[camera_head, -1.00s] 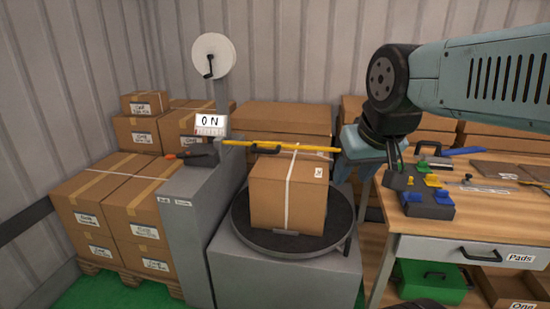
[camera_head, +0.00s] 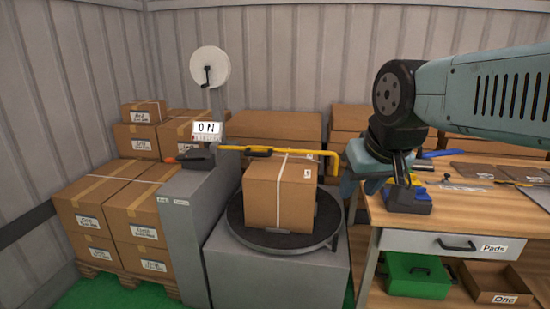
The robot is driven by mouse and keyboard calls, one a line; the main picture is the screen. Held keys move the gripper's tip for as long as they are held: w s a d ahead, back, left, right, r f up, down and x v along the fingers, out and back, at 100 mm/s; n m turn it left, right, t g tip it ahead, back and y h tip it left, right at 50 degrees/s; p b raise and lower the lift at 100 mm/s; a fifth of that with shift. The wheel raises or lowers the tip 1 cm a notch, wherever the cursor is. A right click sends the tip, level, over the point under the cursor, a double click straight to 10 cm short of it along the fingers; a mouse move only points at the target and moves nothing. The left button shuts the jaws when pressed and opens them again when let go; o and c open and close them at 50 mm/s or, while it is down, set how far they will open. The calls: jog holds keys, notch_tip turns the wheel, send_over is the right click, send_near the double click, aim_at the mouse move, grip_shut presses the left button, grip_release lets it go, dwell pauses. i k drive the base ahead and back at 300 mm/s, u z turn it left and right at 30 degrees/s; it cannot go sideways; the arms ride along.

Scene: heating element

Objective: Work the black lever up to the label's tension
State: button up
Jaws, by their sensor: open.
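A grey strapping machine (camera_head: 185,222) stands left of centre. On its top is a dark device (camera_head: 197,159) with an orange tip at its left; I cannot tell clearly which part is the black lever. A white label reading "ON" (camera_head: 208,128) stands just above it, with a small scale strip under it.
A white reel with a crank (camera_head: 210,67) stands above the machine. Stacked cartons (camera_head: 108,215) fill the left. A wooden workbench (camera_head: 470,212) with tools stands at right, a green box (camera_head: 417,275) below. The yellow bar and carton lie between my gripper and the device.

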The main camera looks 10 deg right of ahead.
aim_at(180, 158)
jog(key=z, duration=0.1)
jog(key=i, duration=0.9)
jog(key=u, duration=0.1)
